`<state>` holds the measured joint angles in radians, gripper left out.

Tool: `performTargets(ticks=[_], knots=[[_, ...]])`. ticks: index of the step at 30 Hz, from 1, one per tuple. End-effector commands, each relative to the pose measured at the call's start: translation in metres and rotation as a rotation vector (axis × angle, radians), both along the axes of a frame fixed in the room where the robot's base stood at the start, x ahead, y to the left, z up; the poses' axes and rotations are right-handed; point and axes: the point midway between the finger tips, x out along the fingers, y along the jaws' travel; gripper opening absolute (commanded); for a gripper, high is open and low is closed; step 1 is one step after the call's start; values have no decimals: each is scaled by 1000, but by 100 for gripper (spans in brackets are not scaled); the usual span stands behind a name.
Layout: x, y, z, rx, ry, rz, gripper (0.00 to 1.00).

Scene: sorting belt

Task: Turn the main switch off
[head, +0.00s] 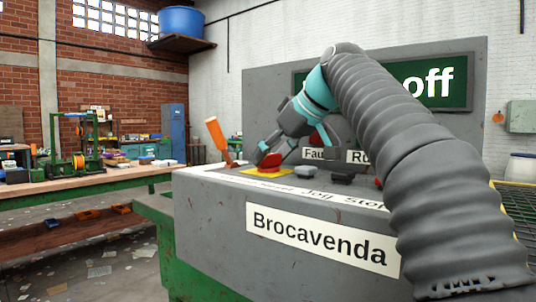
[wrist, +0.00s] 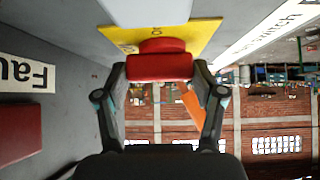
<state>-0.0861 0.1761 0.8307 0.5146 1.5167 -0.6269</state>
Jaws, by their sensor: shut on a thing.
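The main switch appears to be the red handle (head: 270,160) on a yellow plate (head: 250,172) at the left of the grey console's sloping top. The red handle also shows in the wrist view (wrist: 158,67), lying crosswise between my fingers in front of the yellow plate (wrist: 203,33). My gripper (head: 268,153) is shut on the red handle, one finger at each end of it. In the wrist view my gripper (wrist: 159,72) shows both fingers. Lettering on the plate is mostly hidden. A green display (head: 440,88) shows "off", its left part hidden by my arm.
An orange-handled lever (head: 216,135) stands just left of the switch. Dark knobs (head: 306,171) and a red button (head: 378,183) lie to the right. The console front carries a "Brocavenda" label (head: 320,238). A workbench (head: 90,183) stands at the left, with open floor before the console.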

Motion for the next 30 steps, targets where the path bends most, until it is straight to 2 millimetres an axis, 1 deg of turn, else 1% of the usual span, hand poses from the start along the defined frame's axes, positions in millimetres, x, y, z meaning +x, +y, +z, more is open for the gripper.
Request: performTargets(ticks=[6,20,21,23,24,30], knots=[[1,-1,-1,-3,3,57,34],[1,-1,-1,-4,3,70,34],[1,-1,-2,-4,3,70,74],[1,-1,-1,-4,3,70,89],[1,0,-1,-4,2,70,94],[0,1,-1,-3,1,73,94]])
